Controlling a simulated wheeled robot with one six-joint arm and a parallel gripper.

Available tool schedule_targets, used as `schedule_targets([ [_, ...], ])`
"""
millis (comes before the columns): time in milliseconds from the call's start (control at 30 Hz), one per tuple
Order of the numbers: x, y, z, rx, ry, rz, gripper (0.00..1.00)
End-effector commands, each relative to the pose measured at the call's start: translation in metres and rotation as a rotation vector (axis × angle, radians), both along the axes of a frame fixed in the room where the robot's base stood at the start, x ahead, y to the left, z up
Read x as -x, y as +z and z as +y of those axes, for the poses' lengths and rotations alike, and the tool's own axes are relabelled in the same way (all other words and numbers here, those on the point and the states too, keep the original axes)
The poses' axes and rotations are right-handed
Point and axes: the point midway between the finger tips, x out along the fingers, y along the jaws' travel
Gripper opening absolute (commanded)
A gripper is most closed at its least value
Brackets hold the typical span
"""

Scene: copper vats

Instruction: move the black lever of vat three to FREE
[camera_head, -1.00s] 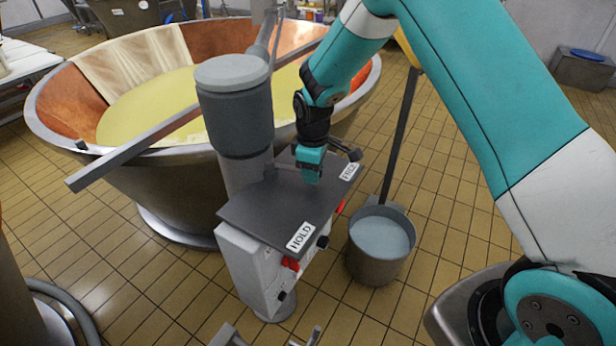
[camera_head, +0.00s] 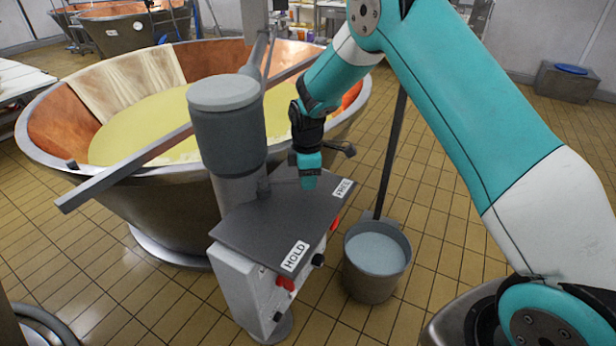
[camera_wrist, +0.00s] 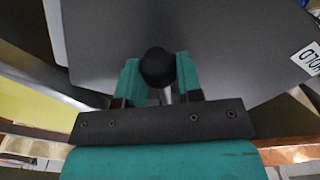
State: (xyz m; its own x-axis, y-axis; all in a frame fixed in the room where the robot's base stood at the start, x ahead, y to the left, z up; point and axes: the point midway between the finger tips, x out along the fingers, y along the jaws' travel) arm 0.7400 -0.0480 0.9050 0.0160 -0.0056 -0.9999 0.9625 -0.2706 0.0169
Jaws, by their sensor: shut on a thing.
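The black lever shows in the wrist view as a round black knob (camera_wrist: 158,66) on a thin metal stem. My gripper (camera_wrist: 158,82) is shut on the knob, with one teal finger on each side. In the head view my gripper (camera_head: 309,178) is low over the dark grey plate (camera_head: 262,222) on the control post and hides the lever. The plate carries a FREE label (camera_head: 342,188) at its far right corner and a HOLD label (camera_head: 295,256) at its near corner. My gripper is nearer FREE than HOLD. No vat number is readable.
The large copper vat (camera_head: 60,185) with yellow liquid stands behind the post. A grey cylinder (camera_head: 228,125) rises beside the plate. A metal bucket (camera_head: 372,280) with a long handle stands right of the post. Red and black knobs line the post's side. Tiled floor is open at right.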

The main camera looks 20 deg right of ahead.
Motion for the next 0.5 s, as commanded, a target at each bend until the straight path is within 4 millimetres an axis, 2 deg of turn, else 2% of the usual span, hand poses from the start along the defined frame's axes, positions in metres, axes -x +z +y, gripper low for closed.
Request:
schedule_targets([
  [167, -0.0047, 0.0032, -0.0011, 0.000, -0.002, -0.016, 0.00],
  [200, -0.0048, 0.0033, -0.0012, 0.001, -0.002, -0.017, 0.40],
  [300, -0.0040, 0.0029, -0.0011, 0.001, -0.003, -0.014, 0.59],
  [500, -0.0027, 0.0016, -0.0003, 0.000, -0.002, -0.009, 0.59],
])
